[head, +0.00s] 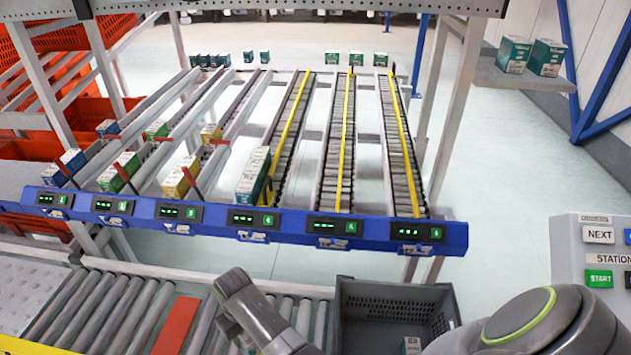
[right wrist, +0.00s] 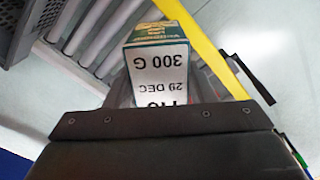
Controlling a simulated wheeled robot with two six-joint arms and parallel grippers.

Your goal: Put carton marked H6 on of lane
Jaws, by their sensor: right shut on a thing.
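My right gripper (right wrist: 172,98) is shut on a carton (right wrist: 160,65) with a white label and a teal top end. The label reads upside down "300 G" and "29 DEC"; its larger mark is partly hidden by the gripper, so I cannot read it fully. In the head view my right arm reaches in at the bottom, over the roller conveyor; the held carton cannot be made out there. The rack has several sloping lanes behind a blue front rail (head: 280,232) with green-lit displays. A teal carton (head: 252,178) stands at the front of one lane. My left gripper is not in view.
Yellow (head: 182,177), green (head: 119,172) and blue (head: 64,167) cartons fill the left lanes' fronts. The two rightmost lanes (head: 402,150) are clear. A button panel (head: 590,245) stands right.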

